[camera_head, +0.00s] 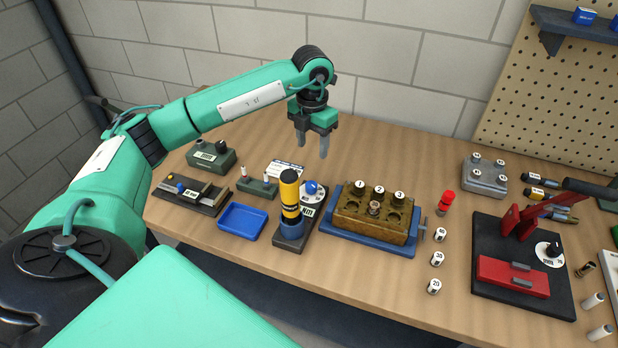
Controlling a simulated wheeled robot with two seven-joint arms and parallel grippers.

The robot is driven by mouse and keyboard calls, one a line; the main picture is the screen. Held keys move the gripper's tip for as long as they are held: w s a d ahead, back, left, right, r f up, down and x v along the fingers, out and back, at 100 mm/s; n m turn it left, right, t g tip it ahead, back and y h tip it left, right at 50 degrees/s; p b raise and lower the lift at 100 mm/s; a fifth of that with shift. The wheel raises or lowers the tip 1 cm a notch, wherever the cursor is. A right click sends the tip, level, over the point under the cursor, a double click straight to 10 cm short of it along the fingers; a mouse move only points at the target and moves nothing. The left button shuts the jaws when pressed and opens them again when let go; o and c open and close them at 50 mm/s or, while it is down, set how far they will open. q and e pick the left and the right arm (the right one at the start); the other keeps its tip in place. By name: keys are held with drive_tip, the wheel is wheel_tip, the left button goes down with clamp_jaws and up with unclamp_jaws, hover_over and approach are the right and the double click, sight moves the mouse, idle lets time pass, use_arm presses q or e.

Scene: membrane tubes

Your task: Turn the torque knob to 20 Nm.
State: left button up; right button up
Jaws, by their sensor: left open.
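A round knob with a white dial and a blue cap (311,187) sits on a dark station (292,240), right behind a label that seems to read Nm (307,211). Its setting is too small to read. A yellow and black tool (289,192) stands upright in the same station, just left of the knob. My left gripper (311,151) is open and empty, pointing down above and a little behind the knob, apart from it. My right gripper is not in view.
A brass-coloured block (374,208) with numbered tops sits in a blue vise right of the knob. A blue tray (242,221) lies to the left. Small numbered cylinders (437,259) stand on the table (400,290). A red lever press (513,276), with another dark knob (553,249), is at right.

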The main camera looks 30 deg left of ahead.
sight(311, 184)
use_arm(q)
wheel_tip(311, 184, down, 12)
drive_tip(key=p, duration=0.3)
drive_tip(key=shift+a+f+p, duration=0.1)
drive_tip(key=shift+f+p, duration=0.25)
drive_tip(key=shift+f, duration=0.45)
drive_tip(key=c, duration=1)
